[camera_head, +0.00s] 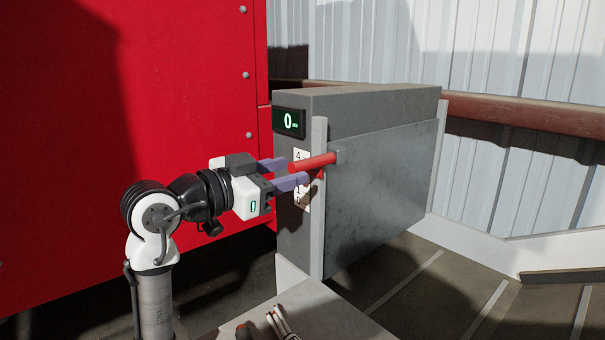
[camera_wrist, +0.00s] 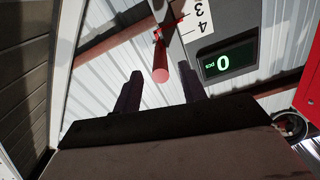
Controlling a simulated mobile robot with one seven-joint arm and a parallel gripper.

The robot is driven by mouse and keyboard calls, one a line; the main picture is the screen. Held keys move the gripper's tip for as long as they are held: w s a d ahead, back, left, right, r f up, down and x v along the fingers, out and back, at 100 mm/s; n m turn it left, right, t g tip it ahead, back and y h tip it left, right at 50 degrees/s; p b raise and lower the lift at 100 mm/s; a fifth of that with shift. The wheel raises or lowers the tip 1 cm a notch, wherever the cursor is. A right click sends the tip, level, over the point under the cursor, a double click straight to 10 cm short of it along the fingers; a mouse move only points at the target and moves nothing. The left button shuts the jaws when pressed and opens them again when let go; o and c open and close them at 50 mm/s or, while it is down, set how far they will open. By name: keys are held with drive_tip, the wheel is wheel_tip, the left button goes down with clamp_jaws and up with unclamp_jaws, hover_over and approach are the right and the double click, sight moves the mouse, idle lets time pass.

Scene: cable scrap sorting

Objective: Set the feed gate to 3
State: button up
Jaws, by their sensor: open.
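The feed gate (camera_head: 385,190) is a grey metal plate on a dark grey housing. A red handle (camera_head: 314,161) sticks out from its near upper edge. A white number scale (camera_head: 301,156) is partly hidden behind the handle and my gripper; in the wrist view (camera_wrist: 196,18) the figures 4 and 3 show. My gripper (camera_head: 295,173) is open, its purple fingers at the handle's outer end. In the wrist view the handle's round end (camera_wrist: 160,75) lies between the two fingers, with gaps on both sides.
A large red panel (camera_head: 190,70) stands left of the gate housing. A ribbed conveyor floor (camera_head: 450,290) runs right of the gate, edged by a pale rail (camera_head: 480,250). A grey ledge (camera_head: 320,315) with cable pieces (camera_head: 282,325) lies below my gripper.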

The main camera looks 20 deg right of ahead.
drive_tip(key=b+v, duration=0.1)
drive_tip(key=v, duration=0.7)
drive_tip(key=shift+s+a, duration=0.1)
drive_tip(key=shift+a, duration=0.05)
